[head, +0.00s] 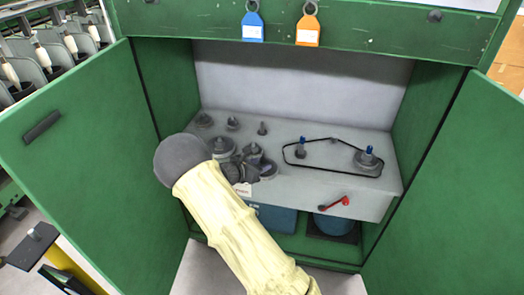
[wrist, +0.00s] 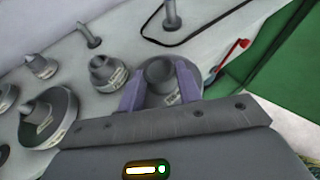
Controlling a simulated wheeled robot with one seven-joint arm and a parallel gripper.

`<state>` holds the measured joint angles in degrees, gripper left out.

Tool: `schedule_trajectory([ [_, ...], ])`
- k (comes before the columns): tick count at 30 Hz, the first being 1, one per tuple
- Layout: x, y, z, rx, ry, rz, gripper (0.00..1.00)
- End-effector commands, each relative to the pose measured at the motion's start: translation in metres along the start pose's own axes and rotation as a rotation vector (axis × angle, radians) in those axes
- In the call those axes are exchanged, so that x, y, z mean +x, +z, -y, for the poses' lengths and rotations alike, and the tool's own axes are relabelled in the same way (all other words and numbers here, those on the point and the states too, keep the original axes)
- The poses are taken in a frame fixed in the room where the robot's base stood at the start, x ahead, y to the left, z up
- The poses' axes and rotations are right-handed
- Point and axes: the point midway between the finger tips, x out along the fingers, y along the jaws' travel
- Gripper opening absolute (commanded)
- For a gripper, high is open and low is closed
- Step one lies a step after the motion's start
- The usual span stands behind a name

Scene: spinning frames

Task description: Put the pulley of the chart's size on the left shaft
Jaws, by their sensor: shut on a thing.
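In the wrist view, my gripper (wrist: 158,76) is shut on a grey pulley (wrist: 160,94), with its two purple fingers on either side of the hub. The pulley's size label cannot be read. In the head view my arm and wrist hide much of the gripper. The left shaft (head: 301,148) has a blue tip and stands bare inside the left end of a black belt (head: 330,138); its lower part also shows in the wrist view (wrist: 171,14). The right shaft (head: 368,152) carries a pulley (head: 367,163). The chart's writing is not readable.
Other grey pulleys (wrist: 106,74) stand left of the held one, with a bare peg (wrist: 89,38) behind. A red-knobbed lever (head: 334,202) is on the bench's front. Open green doors (head: 65,125) flank the cabinet. A blue tag (head: 252,27) and an orange tag (head: 307,31) hang above.

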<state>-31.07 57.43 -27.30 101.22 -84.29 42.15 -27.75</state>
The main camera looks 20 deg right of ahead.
Motion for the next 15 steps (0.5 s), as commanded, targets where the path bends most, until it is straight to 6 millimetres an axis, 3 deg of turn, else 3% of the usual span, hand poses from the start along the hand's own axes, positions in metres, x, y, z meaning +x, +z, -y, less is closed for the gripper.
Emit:
schedule_trajectory([
  [9,-0.058,-0.066,0.057,-0.032,0.047,0.013,0.00],
  [15,-0.093,-0.093,0.102,-0.042,0.099,0.015,0.00],
])
